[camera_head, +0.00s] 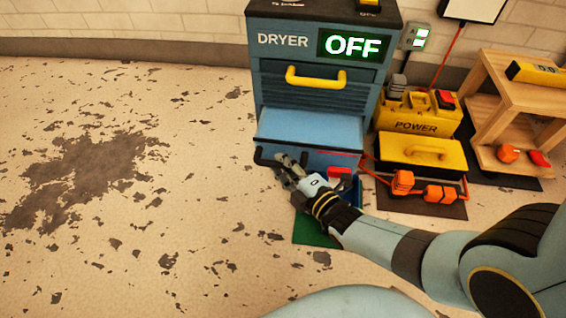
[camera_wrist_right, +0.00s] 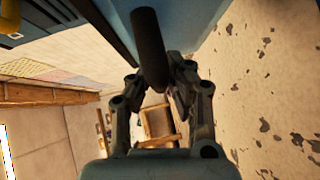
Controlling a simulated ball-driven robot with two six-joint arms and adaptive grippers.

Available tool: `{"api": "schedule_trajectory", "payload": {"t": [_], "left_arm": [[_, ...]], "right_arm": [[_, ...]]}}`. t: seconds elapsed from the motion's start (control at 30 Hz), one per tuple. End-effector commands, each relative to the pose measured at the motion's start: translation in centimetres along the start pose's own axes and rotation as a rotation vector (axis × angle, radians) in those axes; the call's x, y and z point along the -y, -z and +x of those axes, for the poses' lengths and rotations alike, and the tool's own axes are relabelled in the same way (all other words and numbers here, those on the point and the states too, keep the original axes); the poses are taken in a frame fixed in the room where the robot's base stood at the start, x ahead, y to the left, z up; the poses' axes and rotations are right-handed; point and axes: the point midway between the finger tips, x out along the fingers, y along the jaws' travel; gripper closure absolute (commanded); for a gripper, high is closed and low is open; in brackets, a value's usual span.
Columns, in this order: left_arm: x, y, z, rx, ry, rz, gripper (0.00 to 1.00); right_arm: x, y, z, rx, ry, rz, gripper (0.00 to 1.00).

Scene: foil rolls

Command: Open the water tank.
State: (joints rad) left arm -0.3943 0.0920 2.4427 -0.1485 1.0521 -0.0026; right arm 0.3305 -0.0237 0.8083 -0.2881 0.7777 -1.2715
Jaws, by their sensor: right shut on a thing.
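The blue dryer (camera_head: 310,93) stands against the wall, with a sign reading OFF. Low on it, a light blue flat-topped part (camera_head: 310,126) juts forward; it looks like the water tank or its drawer, but I cannot tell for certain. A dark bar handle (camera_head: 263,158) is on its front. My right gripper (camera_head: 284,164) is at this handle, shut on it. In the right wrist view the handle (camera_wrist_right: 148,45) runs between the two fingers. The handle's far end is partly hidden by the gripper. My left gripper is not in view.
A yellow handle (camera_head: 316,78) is higher on the dryer. To the right are a yellow POWER unit (camera_head: 415,112), a yellow box (camera_head: 422,152), orange tools (camera_head: 425,190) and a wooden shelf (camera_head: 500,75). A green mat (camera_head: 310,233) lies below my right gripper. The floor at left is clear.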

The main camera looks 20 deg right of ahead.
Motion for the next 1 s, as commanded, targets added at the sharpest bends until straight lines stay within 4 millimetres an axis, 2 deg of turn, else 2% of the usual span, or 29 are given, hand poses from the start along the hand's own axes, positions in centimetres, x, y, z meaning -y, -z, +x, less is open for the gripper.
{"api": "schedule_trajectory", "payload": {"t": [0.17,0.2,0.37,0.77,0.87,1.0], "left_arm": [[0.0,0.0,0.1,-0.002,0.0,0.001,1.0],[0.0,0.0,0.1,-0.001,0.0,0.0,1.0],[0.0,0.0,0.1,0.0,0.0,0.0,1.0],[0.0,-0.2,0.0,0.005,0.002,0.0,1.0],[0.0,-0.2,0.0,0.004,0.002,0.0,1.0],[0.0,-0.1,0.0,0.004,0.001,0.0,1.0]], "right_arm": [[-0.2,-0.1,0.1,0.001,-0.005,0.002,1.0],[-0.2,-0.1,0.1,0.001,-0.005,0.002,0.79],[-0.1,-0.1,0.1,0.0,-0.004,0.001,0.6],[-0.7,0.1,0.0,0.0,-0.004,0.001,0.6],[-1.5,0.2,-0.2,-0.001,-0.003,0.001,0.6],[-3.7,0.5,-0.5,-0.002,-0.008,-0.001,0.6]]}}
